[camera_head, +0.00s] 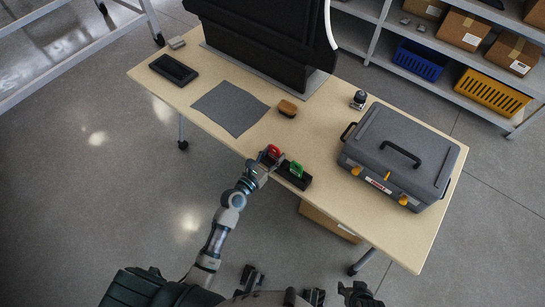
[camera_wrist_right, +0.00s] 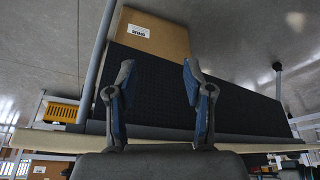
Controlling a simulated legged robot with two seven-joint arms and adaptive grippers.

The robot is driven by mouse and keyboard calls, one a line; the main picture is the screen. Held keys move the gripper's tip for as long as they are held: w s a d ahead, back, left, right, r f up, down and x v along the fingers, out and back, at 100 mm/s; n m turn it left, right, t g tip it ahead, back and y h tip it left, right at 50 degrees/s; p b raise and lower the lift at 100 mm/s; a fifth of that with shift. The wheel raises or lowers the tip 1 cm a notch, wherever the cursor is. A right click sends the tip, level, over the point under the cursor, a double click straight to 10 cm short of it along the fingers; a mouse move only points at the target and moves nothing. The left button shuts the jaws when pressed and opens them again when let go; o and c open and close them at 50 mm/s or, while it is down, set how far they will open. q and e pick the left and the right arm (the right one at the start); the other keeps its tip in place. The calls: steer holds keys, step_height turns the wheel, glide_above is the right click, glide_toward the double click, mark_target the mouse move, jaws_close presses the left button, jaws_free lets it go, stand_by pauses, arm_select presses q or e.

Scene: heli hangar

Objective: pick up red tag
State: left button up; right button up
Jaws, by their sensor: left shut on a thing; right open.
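The red tag (camera_head: 273,151) is at the near edge of the wooden table, at the left end of a black holder (camera_head: 291,178). My left gripper (camera_head: 269,158) is shut on the red tag. Whether the tag is still touching the holder is hard to tell, as the gripper covers its lower part. A green tag (camera_head: 296,169) stands upright in the holder, just right of the red one. My right gripper (camera_wrist_right: 158,75) is open and empty in the right wrist view, away from the tags. It is low at the bottom of the head view.
On the table (camera_head: 325,217) are a grey toolbox (camera_head: 400,150), a brown brush (camera_head: 288,108), a grey cloth (camera_head: 231,107), a black tray (camera_head: 174,69) and a large black panel (camera_head: 262,40). A cardboard box (camera_head: 329,222) sits below the table edge. Shelves with crates stand at the back right.

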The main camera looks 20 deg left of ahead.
mark_target(272, 155)
arm_select(q)
steer(key=shift+d+r, duration=0.15)
steer(key=shift+d, duration=0.2)
steer(key=shift+c, duration=0.4)
steer(key=shift+d+r, duration=0.1)
steer(key=shift+r, duration=0.3)
steer(key=r+p, duration=0.1)
steer(key=a+r+p, duration=0.1)
steer(key=shift+w+a+r, duration=0.1)
steer(key=shift+r, duration=0.25)
steer(key=r+p, duration=0.1)
steer(key=r, duration=0.1)
steer(key=r+p, duration=0.1)
steer(key=r, duration=0.1)
steer(key=d+r+p, duration=0.1)
steer(key=r, duration=0.1)
steer(key=shift+a+r, duration=0.2)
steer(key=shift+a, duration=0.2)
arm_select(e)
step_height(272, 155, down, 13)
steer(key=s+g, duration=0.2)
steer(key=shift+s+d, duration=0.25)
steer(key=shift+d, duration=0.1)
steer(key=shift+r, duration=0.1)
arm_select(q)
steer(key=shift+d, duration=0.25)
arm_select(e)
steer(key=shift+d, duration=0.2)
